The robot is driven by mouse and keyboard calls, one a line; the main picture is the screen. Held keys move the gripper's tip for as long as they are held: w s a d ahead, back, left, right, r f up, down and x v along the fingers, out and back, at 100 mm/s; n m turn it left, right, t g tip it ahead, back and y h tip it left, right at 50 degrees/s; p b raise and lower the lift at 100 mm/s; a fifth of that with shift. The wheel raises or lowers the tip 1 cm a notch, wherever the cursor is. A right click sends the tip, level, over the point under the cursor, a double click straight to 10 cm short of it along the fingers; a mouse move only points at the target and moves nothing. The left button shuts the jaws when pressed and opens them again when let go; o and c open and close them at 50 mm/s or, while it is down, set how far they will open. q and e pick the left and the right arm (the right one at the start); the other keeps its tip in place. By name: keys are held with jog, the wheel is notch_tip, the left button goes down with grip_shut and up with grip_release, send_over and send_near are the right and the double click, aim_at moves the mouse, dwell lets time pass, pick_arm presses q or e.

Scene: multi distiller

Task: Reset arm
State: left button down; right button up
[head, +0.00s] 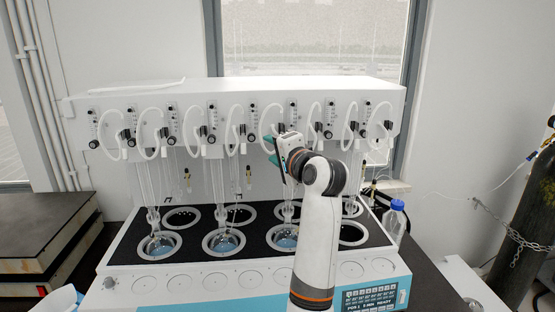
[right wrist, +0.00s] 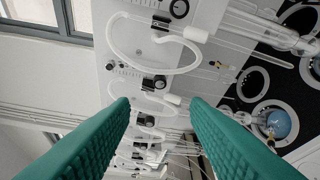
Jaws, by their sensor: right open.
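My right arm reaches up in the head view, and its gripper (head: 276,152) is in front of the distiller's upper panel, above the heating wells. In the right wrist view the two green fingers of my right gripper (right wrist: 158,103) stand wide apart with nothing between them. The white multi distiller (head: 250,92) fills the middle of the head view. Its knobs and looped white tubes (right wrist: 150,60) show behind the fingers in the right wrist view. My left gripper is in neither view.
Round flasks with bluish liquid sit in the front wells, such as the left one (head: 158,244), with glass tubes rising above them. A blue-capped bottle (head: 395,221) stands at the right end. A chained dark cylinder (head: 522,235) is at far right.

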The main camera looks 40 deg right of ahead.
jog(key=shift+s+a, duration=0.1)
jog(key=shift+s, duration=0.7)
